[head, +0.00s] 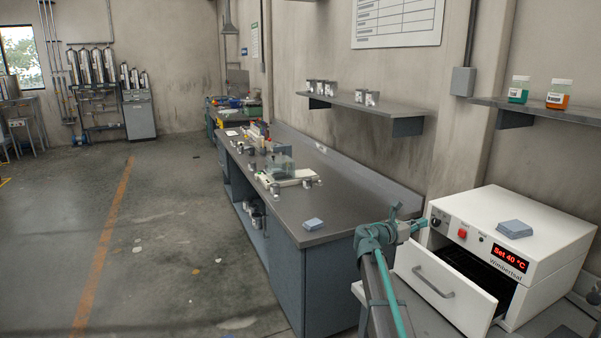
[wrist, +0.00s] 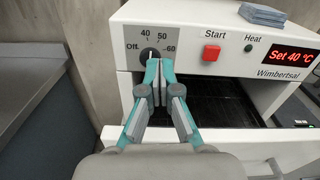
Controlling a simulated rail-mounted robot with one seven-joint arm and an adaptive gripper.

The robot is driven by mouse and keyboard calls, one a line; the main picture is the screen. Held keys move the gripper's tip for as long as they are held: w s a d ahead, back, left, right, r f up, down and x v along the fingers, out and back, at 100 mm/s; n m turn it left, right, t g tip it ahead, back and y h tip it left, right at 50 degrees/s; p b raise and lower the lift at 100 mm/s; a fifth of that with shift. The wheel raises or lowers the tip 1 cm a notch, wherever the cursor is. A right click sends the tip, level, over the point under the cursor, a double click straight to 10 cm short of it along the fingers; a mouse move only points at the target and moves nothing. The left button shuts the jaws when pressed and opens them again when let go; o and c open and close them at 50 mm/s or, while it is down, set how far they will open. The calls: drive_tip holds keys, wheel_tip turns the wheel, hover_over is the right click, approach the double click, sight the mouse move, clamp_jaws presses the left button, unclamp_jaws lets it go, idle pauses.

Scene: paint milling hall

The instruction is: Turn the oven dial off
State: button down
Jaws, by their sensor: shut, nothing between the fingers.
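The white oven (head: 565,222) stands at the right in the head view, its red display reading "Set 40 °C". Its black dial (wrist: 149,55) is on the upper left of the front in the wrist view, with Off, 40, 50 and 60 marked around it. The dial is partly hidden behind my fingertips, and its exact pointer direction is hard to tell. My gripper (wrist: 158,74) is shut and empty, its tips just in front of and below the dial. I cannot tell whether they touch it. In the head view my gripper (head: 414,226) is beside the oven's front left corner.
The oven's drawer (head: 444,292) is pulled out below the dial. A red Start button (wrist: 211,53) and a small Heat light (wrist: 248,48) are right of the dial. Blue-grey pads (head: 514,228) lie on the oven top. A long workbench (head: 330,232) stands to the left.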

sight(437, 222)
drive_tip(key=shift+m, duration=0.6)
drive_tip(key=shift+x, duration=3.45)
